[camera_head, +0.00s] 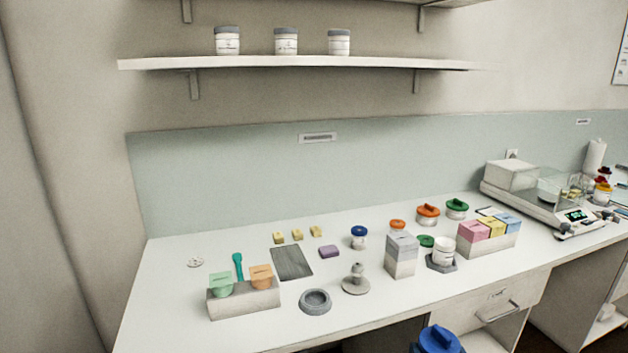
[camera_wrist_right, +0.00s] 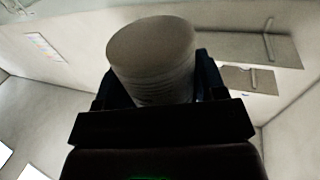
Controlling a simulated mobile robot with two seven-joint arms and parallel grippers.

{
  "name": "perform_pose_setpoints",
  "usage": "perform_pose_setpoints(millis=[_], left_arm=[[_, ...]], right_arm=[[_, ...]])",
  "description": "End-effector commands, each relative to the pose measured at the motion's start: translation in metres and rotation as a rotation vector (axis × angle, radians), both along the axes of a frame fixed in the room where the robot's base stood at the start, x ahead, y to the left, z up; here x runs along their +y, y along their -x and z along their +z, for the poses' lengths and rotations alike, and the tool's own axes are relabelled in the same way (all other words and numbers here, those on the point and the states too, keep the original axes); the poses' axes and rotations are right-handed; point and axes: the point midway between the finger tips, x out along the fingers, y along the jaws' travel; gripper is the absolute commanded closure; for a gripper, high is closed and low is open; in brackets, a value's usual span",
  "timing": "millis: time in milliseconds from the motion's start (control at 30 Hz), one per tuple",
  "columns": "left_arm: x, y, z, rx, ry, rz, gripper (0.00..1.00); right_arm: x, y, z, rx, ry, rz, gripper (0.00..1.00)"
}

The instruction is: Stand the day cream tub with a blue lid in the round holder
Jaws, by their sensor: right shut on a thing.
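A large blue lid (camera_head: 440,341) shows at the bottom edge of the head view, close to the camera, with its tub below cut off. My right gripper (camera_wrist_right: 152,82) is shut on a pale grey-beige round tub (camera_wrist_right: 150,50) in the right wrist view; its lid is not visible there. The round holder (camera_head: 315,307), a grey ring with an empty middle, lies near the table's front edge, left of the held tub. A smaller blue-lidded tub (camera_head: 359,241) stands further back on the table. My left gripper is not in view.
A grey stand with a short post (camera_head: 356,284) is right of the holder. A block with green and orange pieces (camera_head: 243,303) is left. Grey-white boxes (camera_head: 400,262) and a white jar (camera_head: 443,249) in a dark base stand right. Grey-lidded tubs (camera_head: 286,42) line the shelf.

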Motion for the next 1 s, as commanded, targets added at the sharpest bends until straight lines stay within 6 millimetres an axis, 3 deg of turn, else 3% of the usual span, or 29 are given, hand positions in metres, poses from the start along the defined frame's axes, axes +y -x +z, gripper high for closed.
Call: perform_pose_setpoints(millis=[767, 1000], left_arm=[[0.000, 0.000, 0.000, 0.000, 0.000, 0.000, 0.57], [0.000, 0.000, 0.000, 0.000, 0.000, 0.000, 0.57]], right_arm=[[0.000, 0.000, 0.001, -0.002, 0.000, 0.001, 0.69], [0.012, 0.001, 0.011, -0.005, 0.003, 0.059, 0.69]])
